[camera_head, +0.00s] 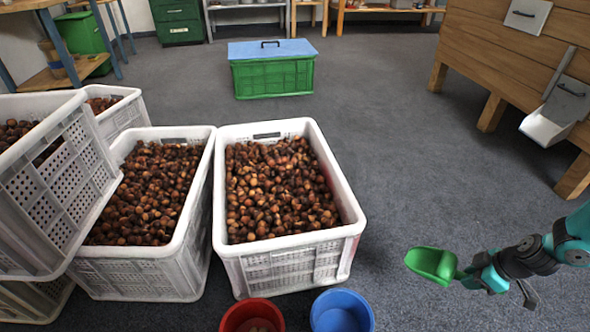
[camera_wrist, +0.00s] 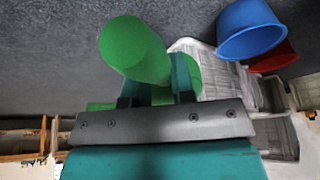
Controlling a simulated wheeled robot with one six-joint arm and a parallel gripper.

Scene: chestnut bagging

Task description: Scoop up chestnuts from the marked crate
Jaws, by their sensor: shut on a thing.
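My gripper (camera_head: 473,274) is shut on the handle of a green scoop (camera_head: 432,262) at the lower right of the head view. The scoop is held over the floor, to the right of the crates, and looks empty. The scoop (camera_wrist: 135,50) also fills the upper middle of the wrist view, in front of my gripper (camera_wrist: 158,92). A white crate (camera_head: 290,254) of brown chestnuts (camera_head: 280,190) stands in the middle. Another white crate (camera_head: 140,272) with chestnuts stands left of it. I cannot make out a clear mark on any crate.
A red bucket (camera_head: 252,316) and a blue bucket (camera_head: 341,311) stand before the middle crate. Stacked crates (camera_head: 60,200) are at left. A green crate with a blue lid (camera_head: 273,78) stands behind. A wooden machine (camera_head: 510,60) is at right. The floor between is clear.

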